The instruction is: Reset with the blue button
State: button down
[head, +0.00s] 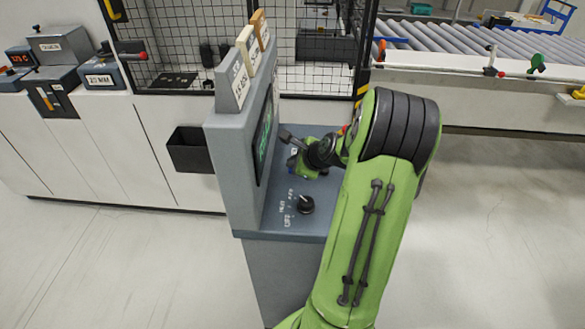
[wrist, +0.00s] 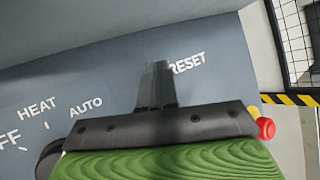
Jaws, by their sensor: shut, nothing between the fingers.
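My gripper (wrist: 155,75) is shut and empty in the wrist view, with its dark fingers together over the blue-grey control panel (wrist: 90,75). The fingertips are just left of the white RESET label (wrist: 187,64). The blue button does not show in the wrist view; the fingers or the gripper body may hide it. In the head view, my gripper (head: 300,165) is low over the console's panel, partly hidden by my arm. A small blue spot shows beside it, too small to tell whether it is the button. I cannot tell whether the fingers touch anything.
A black selector knob (head: 306,205) sits on the panel near its HEAT and AUTO labels. A red mushroom button (wrist: 265,128) with yellow is at the right. The console's screen (head: 265,138) rises left of my gripper. A black bin (head: 190,152) hangs behind.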

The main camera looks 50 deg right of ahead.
jog(key=shift+f, duration=0.1)
dwell(0.3)
jog(key=shift+r+p, duration=0.85)
jog(key=shift+r, duration=0.05)
notch_tip(320, 180, up, 5)
jog(key=p, duration=0.4)
jog(key=shift+p, duration=0.3)
jog(key=shift+f, duration=0.1)
